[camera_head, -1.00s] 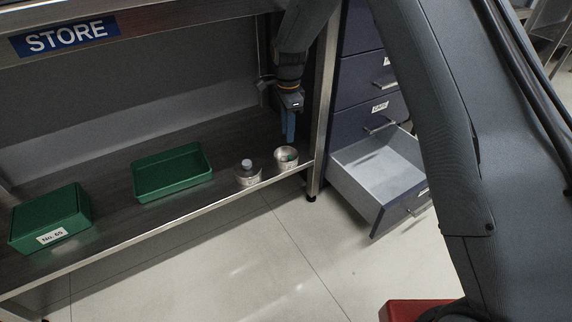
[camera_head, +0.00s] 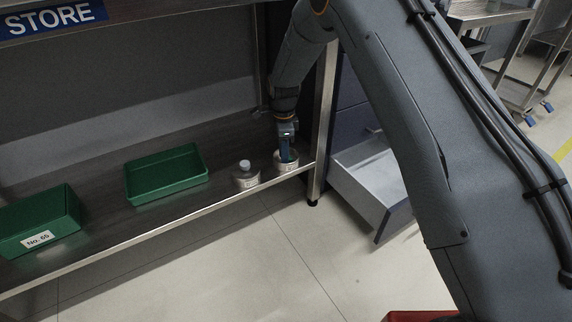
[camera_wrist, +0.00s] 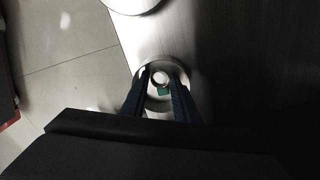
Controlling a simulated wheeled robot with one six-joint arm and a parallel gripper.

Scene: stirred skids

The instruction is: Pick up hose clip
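My gripper (camera_head: 287,156) points down into the right-hand small round metal tin (camera_head: 286,166) near the shelf's right end. In the wrist view the two blue fingers (camera_wrist: 158,82) stand apart at the tin's mouth, one on each side of its contents. Inside the tin (camera_wrist: 178,64) are a small pale round piece (camera_wrist: 160,77) and a small green piece (camera_wrist: 163,91) between the fingers. I cannot tell which, if either, is the hose clip. The fingers hide part of the tin, and neither finger visibly touches a piece.
A second tin (camera_head: 246,181) with a pale round thing on it stands just left. A green tray (camera_head: 165,190) and a green box (camera_head: 38,225) stand further left on the shelf (camera_head: 100,240). An open drawer (camera_head: 372,180) juts out right of the shelf post (camera_head: 324,140).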

